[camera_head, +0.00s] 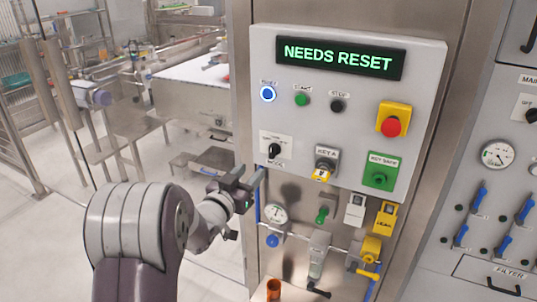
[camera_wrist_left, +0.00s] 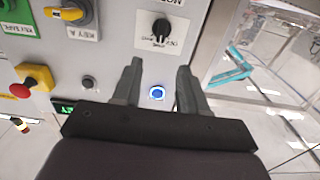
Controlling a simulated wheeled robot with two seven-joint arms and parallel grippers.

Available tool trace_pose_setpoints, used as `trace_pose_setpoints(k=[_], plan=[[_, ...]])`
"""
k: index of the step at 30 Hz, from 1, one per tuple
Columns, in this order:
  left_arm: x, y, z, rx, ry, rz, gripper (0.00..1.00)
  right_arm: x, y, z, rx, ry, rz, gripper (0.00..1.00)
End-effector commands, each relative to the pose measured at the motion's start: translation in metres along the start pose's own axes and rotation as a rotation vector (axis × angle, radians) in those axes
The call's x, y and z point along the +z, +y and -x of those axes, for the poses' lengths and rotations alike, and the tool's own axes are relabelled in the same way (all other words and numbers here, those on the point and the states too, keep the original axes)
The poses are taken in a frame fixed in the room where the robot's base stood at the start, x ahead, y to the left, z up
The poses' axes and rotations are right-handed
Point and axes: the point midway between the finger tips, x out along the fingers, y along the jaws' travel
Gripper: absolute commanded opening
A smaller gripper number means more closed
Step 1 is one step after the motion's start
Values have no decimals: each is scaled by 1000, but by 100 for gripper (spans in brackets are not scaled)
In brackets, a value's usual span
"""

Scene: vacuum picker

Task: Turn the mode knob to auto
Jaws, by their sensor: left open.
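The mode knob (camera_head: 274,150) is a small black knob on a white label, low on the left side of the grey control panel (camera_head: 420,75). In the left wrist view the mode knob (camera_wrist_left: 161,28) shows beyond the fingertips, roughly centred between them; I cannot read its setting. My left gripper (camera_head: 247,180) is open and empty, below and left of the knob, apart from it. In the left wrist view its two grey fingers (camera_wrist_left: 159,70) are spread. The display (camera_head: 338,57) reads "NEEDS RESET". My right gripper is not in view.
A lit blue button (camera_head: 268,93), green start button (camera_head: 302,100), black stop button (camera_head: 337,105) and red emergency button (camera_head: 391,126) sit above. The key A switch (camera_head: 324,169) and green key safe (camera_head: 380,172) are right of the knob. Valves and pipes are below.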

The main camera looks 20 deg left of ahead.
Motion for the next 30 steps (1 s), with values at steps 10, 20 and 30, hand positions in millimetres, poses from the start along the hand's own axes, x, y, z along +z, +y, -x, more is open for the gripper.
trace_pose_setpoints(k=[10,20,30], plan=[[-1,0,-86,0,-2,-1,43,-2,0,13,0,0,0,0],[1,0,-114,-2,-5,-1,43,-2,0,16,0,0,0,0],[1,0,-114,-3,-4,-1,0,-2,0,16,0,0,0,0]])
